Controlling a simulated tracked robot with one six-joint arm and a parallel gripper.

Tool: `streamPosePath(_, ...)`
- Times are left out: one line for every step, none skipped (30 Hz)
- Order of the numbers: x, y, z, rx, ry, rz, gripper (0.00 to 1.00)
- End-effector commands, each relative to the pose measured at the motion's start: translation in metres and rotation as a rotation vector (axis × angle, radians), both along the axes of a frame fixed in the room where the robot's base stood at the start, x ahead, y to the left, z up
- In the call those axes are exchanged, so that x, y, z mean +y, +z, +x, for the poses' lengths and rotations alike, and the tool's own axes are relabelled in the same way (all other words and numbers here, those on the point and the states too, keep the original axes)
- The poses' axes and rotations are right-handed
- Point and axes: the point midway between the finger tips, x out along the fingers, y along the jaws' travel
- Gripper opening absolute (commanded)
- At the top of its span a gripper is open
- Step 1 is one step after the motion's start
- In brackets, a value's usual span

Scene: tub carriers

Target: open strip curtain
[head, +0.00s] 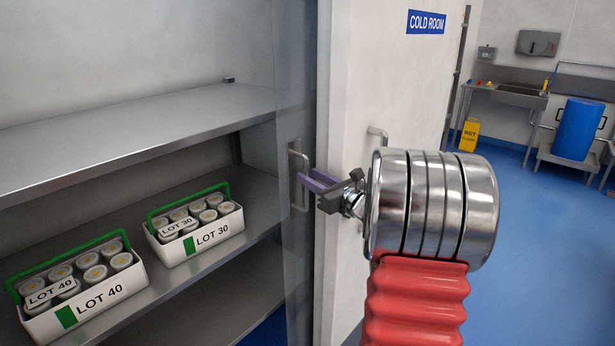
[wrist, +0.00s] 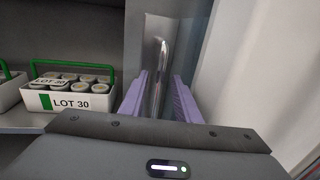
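The strip curtain (head: 294,95) is a translucent grey sheet, gathered in a narrow upright band at the right side of the shelf opening. A metal bar handle (head: 297,160) is on it. My gripper (head: 313,182) is at this handle, with its purple fingers pointing left. In the wrist view the handle (wrist: 159,72) stands upright between the two fingers (wrist: 156,98). The fingers are spread, with a gap visible on each side of the handle. The handle's lower end is hidden behind my gripper body.
Two white tubs with green handles, LOT 40 (head: 100,303) and LOT 30 (head: 212,238), stand on the middle shelf (head: 165,283). The upper shelf (head: 130,120) is nearly bare. A white panel (head: 390,75) marked COLD ROOM is close on the right. Blue floor (head: 540,225) is open beyond.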

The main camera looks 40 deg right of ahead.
Motion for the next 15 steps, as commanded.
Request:
streamPosePath(-0.001,0.0,-0.009,0.0,-0.002,0.0,0.29)
streamPosePath(0.0,0.0,-0.014,0.0,-0.001,0.0,0.29)
streamPosePath(0.0,0.001,-0.021,0.0,-0.002,-0.001,0.29)
streamPosePath(-0.001,0.0,-0.026,0.0,-0.003,-0.001,0.29)
streamPosePath(0.0,0.0,-0.032,0.0,-0.002,0.0,0.29)
streamPosePath(0.0,0.0,-0.038,0.0,-0.001,-0.001,0.29)
streamPosePath(0.0,0.0,-0.044,0.0,-0.002,-0.001,0.29)
streamPosePath(0.0,0.0,-0.049,0.0,-0.002,-0.001,0.29)
streamPosePath(0.0,0.0,-0.056,-0.001,-0.002,-0.001,0.29)
streamPosePath(0.0,0.0,-0.061,0.0,-0.002,0.0,0.29)
streamPosePath(0.0,0.0,-0.067,0.001,-0.002,-0.001,0.29)
streamPosePath(0.0,0.0,-0.074,0.0,-0.002,-0.001,0.29)
streamPosePath(0.0,0.0,-0.079,-0.001,-0.002,-0.001,0.29)
streamPosePath(0.0,0.0,-0.084,0.0,-0.002,-0.001,0.29)
streamPosePath(0.001,-0.001,-0.09,0.001,-0.001,-0.001,0.29)
